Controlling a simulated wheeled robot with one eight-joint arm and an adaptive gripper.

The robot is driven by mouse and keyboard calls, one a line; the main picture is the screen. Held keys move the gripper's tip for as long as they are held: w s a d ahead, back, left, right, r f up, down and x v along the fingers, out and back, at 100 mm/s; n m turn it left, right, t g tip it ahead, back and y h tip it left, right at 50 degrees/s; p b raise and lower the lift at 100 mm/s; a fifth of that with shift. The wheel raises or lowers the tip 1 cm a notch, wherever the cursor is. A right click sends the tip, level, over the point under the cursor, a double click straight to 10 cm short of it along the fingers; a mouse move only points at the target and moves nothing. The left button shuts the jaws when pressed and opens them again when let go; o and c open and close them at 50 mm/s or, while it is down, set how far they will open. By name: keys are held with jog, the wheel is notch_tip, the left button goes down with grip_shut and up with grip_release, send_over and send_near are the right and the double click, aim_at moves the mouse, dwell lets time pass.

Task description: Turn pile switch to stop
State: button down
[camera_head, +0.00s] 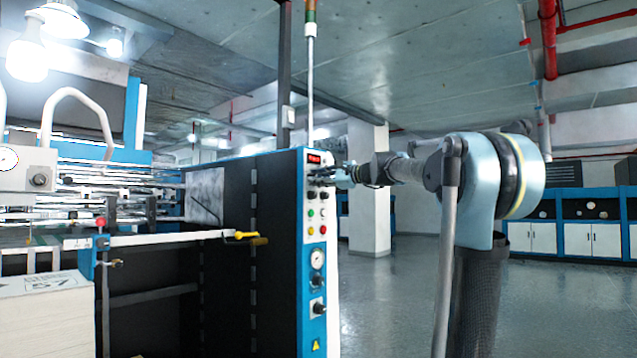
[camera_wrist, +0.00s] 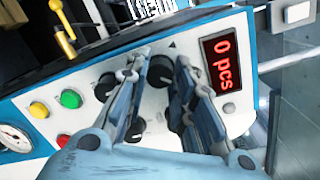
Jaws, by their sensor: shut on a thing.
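The blue-and-white control panel (camera_head: 314,262) stands on the end of the large machine. It carries several black rotary knobs, and I cannot read which one is labelled as the pile switch. My gripper (camera_head: 318,174) reaches the panel's upper part from the right. In the wrist view, my gripper's fingers (camera_wrist: 160,65) are shut on a black knob (camera_wrist: 161,71), one finger on either side. Another black knob (camera_wrist: 105,87) is left of the fingers. A lower knob (camera_wrist: 136,130) is partly covered by a finger. The held knob's exact setting is hard to tell.
A red display reading "0 pcs" (camera_wrist: 222,62) is right of the fingers. A yellow-handled lever (camera_head: 249,237) projects nearby. Open floor (camera_head: 420,290) lies to the right.

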jog(key=shift+s+f+n+h, duration=0.1)
jog(key=shift+n+h, duration=0.15)
jog(key=shift+n, duration=1.75)
jog(key=shift+s+n+h, duration=0.1)
jog(key=shift+n+h, duration=0.15)
jog(key=shift+n, duration=1.75)
jog(key=c, duration=1.3)
grip_release()
jog(key=shift+w, duration=0.15)
jog(key=shift+c, duration=0.2)
jog(key=f+v, duration=0.1)
jog(key=v, duration=1.1)
jog(key=shift+r, duration=0.45)
